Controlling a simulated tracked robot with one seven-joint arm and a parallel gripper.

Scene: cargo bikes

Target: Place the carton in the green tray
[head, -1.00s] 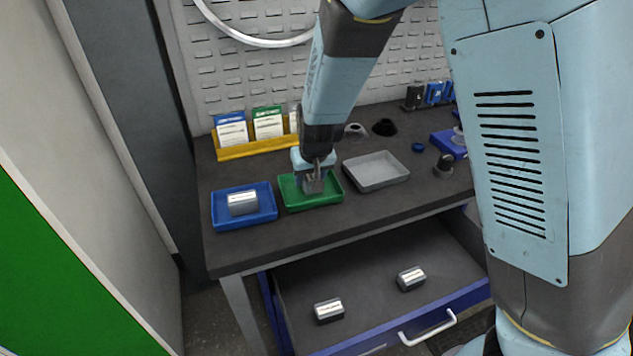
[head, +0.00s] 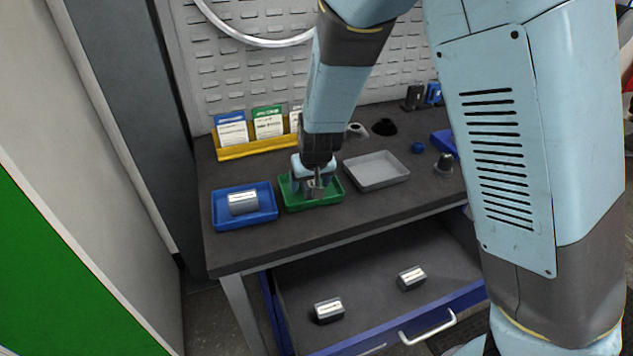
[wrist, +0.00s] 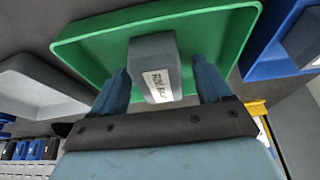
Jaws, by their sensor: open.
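The green tray (head: 334,199) stands on the dark bench between a blue tray and a grey tray. The carton (wrist: 155,60), a small grey box with a white lettered label, is in the green tray in the wrist view. My gripper (head: 315,188) reaches down into the tray from above. Its two fingers stand apart on either side of the carton (wrist: 160,88), with a gap showing on each side. In the head view the fingers partly hide the carton.
The blue tray (head: 219,214) at left holds a similar box (head: 243,203). The grey tray (head: 376,170) at right is empty. Below, an open drawer (head: 365,290) holds two more boxes (head: 328,310) (head: 411,278). A yellow card rack (head: 245,151) stands behind the trays.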

